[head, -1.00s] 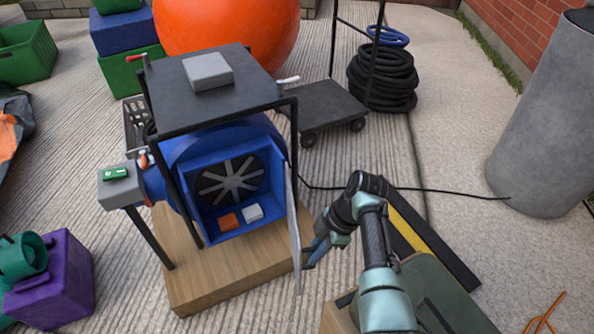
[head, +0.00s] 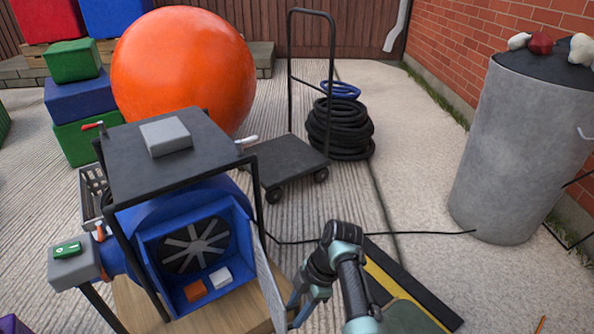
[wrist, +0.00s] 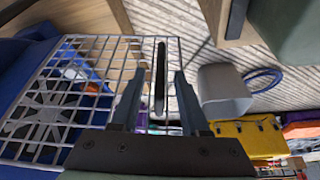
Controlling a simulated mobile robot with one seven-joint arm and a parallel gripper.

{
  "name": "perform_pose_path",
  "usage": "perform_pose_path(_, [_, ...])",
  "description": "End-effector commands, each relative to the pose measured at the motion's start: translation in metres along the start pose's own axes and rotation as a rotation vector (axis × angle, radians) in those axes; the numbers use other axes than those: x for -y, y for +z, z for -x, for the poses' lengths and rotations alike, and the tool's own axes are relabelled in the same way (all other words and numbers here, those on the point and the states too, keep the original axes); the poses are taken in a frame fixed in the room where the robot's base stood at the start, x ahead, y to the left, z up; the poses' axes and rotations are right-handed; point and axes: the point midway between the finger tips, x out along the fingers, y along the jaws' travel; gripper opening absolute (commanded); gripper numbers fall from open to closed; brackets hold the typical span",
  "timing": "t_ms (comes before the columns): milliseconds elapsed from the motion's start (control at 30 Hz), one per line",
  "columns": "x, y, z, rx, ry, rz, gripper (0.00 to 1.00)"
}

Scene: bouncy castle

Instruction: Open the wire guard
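The wire guard (head: 268,283) stands swung out from the right side of the blue blower's (head: 180,245) square opening, nearly edge-on in the head view. The fan and an orange and a white block inside the opening are uncovered. In the wrist view the guard's grey mesh (wrist: 85,85) fills the left side, and a dark upright bar (wrist: 160,75), apparently its handle, lies near its right edge. My gripper (wrist: 158,100) is open, one finger on each side of that bar in the picture. I cannot tell whether either finger touches it. In the head view my gripper (head: 296,306) is close beside the guard's right face.
A black-topped frame (head: 170,155) stands over the blower. A flat cart (head: 285,160) and coiled black hose (head: 340,130) stand behind. A yellow-and-black strip (head: 405,285) lies right of my arm, and a grey barrel (head: 520,150) stands farther right. A black cable (head: 420,232) crosses the ground.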

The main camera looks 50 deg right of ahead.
Motion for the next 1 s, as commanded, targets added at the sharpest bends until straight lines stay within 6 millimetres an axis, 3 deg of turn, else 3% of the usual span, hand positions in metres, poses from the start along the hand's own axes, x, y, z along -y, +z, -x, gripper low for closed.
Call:
perform_pose_path(200, [0.000, 0.000, 0.001, -0.001, 0.001, 0.001, 0.45])
perform_pose_path(333, [-0.001, -0.001, 0.013, 0.000, 0.003, 0.001, 0.45])
perform_pose_path(800, [-0.001, -0.001, 0.110, 0.001, 0.003, 0.000, 0.45])
perform_pose_path(1000, [0.000, -0.001, 0.128, 0.000, 0.001, 0.000, 0.45])
